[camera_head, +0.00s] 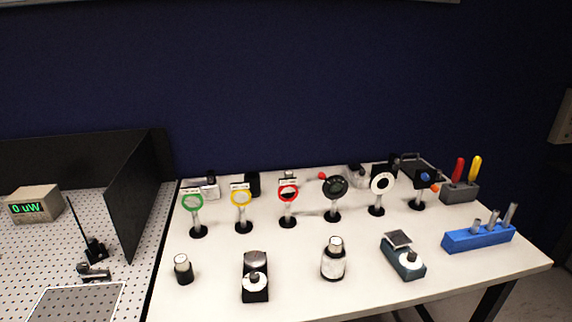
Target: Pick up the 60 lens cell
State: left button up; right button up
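Three ring-shaped lens cells stand upright on posts with round black bases on the white table: a green one (185,202), a yellow one (233,199) and a red one (280,193). Each has a small white label above its ring. The label print is too small to read, so I cannot tell which is the 60 lens cell. Neither of my grippers is in view, and nothing touches the lens cells.
A dark disc mount (334,187), a white disc mount (382,183) and a blue mount (424,179) continue the row rightward. Several bottles and devices stand in front. A blue post block (480,237) is at right. A black panel (137,200) borders the table's left.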

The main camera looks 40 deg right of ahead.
aim_at(335, 249)
jog(key=l+z, duration=0.1)
jog(key=z, duration=0.65)
jog(key=l+z, duration=0.1)
jog(key=z, duration=0.3)
jog(key=i+z, duration=0.1)
jog(key=z, duration=0.3)
